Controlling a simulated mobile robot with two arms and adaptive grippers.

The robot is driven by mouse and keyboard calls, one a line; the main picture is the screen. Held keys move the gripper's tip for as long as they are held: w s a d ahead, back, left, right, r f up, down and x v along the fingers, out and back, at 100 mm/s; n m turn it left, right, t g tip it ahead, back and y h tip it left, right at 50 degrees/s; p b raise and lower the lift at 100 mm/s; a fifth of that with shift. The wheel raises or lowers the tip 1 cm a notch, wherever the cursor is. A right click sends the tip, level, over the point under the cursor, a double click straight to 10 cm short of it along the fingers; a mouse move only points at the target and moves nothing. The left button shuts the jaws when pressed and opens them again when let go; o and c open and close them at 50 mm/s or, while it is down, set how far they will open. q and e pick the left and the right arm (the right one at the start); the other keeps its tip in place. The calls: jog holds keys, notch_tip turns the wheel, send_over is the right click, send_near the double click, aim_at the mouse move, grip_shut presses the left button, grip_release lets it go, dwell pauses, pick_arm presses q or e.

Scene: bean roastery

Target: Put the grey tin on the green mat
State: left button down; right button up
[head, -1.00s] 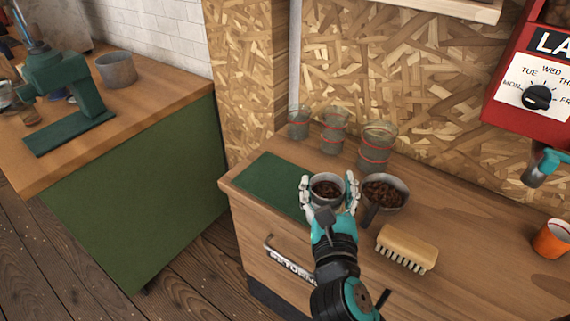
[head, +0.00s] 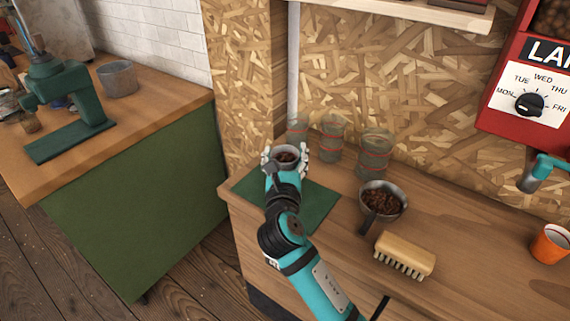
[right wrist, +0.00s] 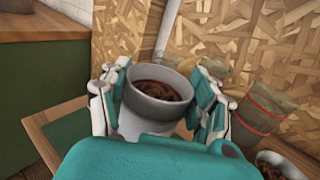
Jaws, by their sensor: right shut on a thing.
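The grey tin (head: 287,156), open at the top with dark beans inside, is held upright between the fingers of my right gripper (head: 285,160). In the right wrist view the tin (right wrist: 150,112) sits between the two finger pads. The green mat (head: 316,206) lies flat on the wooden counter. The tin appears over the mat's back part; the arm hides some of the mat, and I cannot tell whether the tin's base touches it. My left gripper is not in view.
Several glass jars (head: 331,139) stand close behind the mat, against the chipboard wall. A metal scoop with beans (head: 382,203), a brush (head: 404,253) and an orange cup (head: 550,244) stand to the right. Another grey pot (head: 118,79) is on the left counter.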

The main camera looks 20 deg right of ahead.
notch_tip(320, 180, down, 2)
jog(key=shift+s+f, duration=0.1)
jog(key=shift+f, duration=0.25)
jog(key=o, duration=1.7)
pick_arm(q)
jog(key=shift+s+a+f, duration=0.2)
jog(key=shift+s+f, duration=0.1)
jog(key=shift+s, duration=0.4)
pick_arm(e)
jog(key=shift+s, duration=0.1)
pick_arm(q)
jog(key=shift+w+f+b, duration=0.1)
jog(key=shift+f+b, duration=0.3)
jog(key=shift+b, duration=0.15)
pick_arm(e)
jog(key=v, duration=1.1)
jog(key=shift+s+r, duration=0.25)
jog(key=shift+s, duration=0.1)
jog(key=shift+a, duration=0.15)
